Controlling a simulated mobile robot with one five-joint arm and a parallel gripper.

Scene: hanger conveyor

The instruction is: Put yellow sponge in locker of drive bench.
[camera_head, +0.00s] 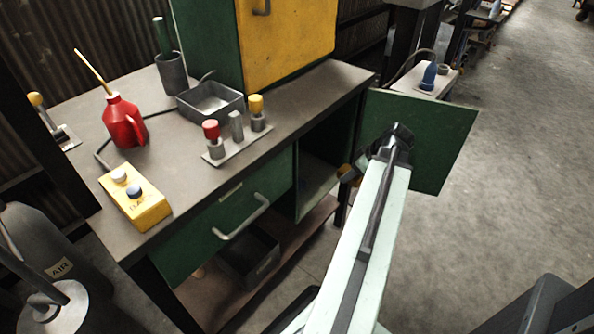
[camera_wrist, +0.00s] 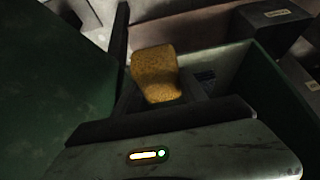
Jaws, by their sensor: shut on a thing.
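The yellow sponge (camera_wrist: 157,72) is held in my gripper (camera_wrist: 160,100), which is shut on it. In the head view a small part of the sponge (camera_head: 344,170) shows beside my gripper (camera_head: 350,175), at the mouth of the locker. The locker (camera_head: 318,160) is the open green compartment under the right end of the drive bench (camera_head: 190,150). Its green door (camera_head: 435,125) is swung open to the right. My arm hides part of the door and the gripper's far side. The locker's interior is dark.
A shut green drawer (camera_head: 228,215) is left of the locker, with a grey bin (camera_head: 250,258) on the shelf below. The benchtop holds a red oil can (camera_head: 124,122), a grey tray (camera_head: 210,103) and a yellow button box (camera_head: 135,195).

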